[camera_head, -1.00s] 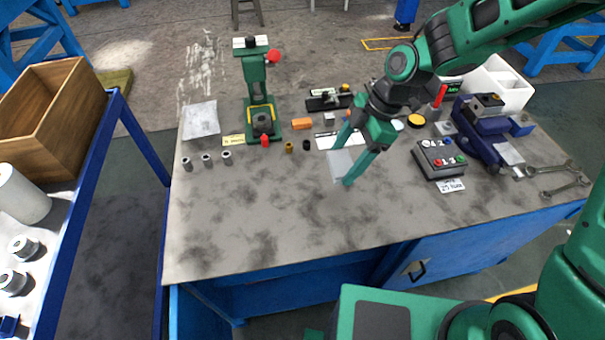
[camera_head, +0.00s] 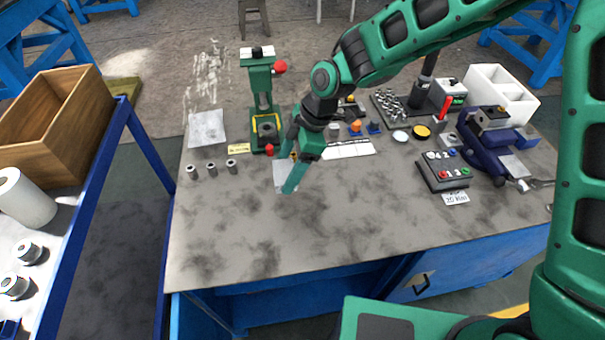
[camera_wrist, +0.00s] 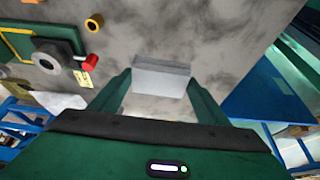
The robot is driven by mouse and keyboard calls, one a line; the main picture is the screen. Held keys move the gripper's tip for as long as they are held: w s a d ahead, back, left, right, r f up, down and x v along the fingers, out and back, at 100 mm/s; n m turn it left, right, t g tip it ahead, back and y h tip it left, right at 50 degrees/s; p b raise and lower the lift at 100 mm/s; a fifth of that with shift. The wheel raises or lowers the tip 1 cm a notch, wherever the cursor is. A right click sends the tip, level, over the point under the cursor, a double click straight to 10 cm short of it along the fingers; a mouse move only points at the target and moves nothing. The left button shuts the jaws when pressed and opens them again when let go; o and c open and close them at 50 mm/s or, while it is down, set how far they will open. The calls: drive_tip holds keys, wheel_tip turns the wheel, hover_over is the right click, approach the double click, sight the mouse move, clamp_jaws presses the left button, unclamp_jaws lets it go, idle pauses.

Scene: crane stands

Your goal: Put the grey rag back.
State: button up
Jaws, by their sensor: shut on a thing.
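My gripper (camera_head: 288,165) is above the bench, right of the green press, with its fingers pointing down. It is shut on the grey rag (camera_head: 280,176), a flat, folded light-grey piece that shows partly beside the fingers. In the wrist view the rag (camera_wrist: 160,78) sits between both fingertips, with bare bench top beyond it. A pale grey flat sheet (camera_head: 206,128) lies at the back left of the bench; I cannot tell its material.
The green press (camera_head: 262,100) with a red knob stands at the back. Several metal bushings (camera_head: 211,169) stand at left. A control box (camera_head: 443,172), a blue vice (camera_head: 495,140) and a white bin (camera_head: 502,90) are at right. The bench front (camera_head: 300,235) is clear.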

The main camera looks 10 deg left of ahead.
drive_tip(key=w+d+f, duration=0.2)
drive_tip(key=w, duration=0.1)
drive_tip(key=w+f, duration=0.1)
drive_tip(key=shift+w+d+f, duration=0.15)
drive_tip(key=shift+w+d, duration=0.1)
drive_tip(key=shift+d, duration=0.15)
drive_tip(key=shift+f, duration=1.95)
drive_tip(key=o, duration=1.4)
drive_tip(key=shift+f, duration=0.1)
drive_tip(key=v, duration=1.2)
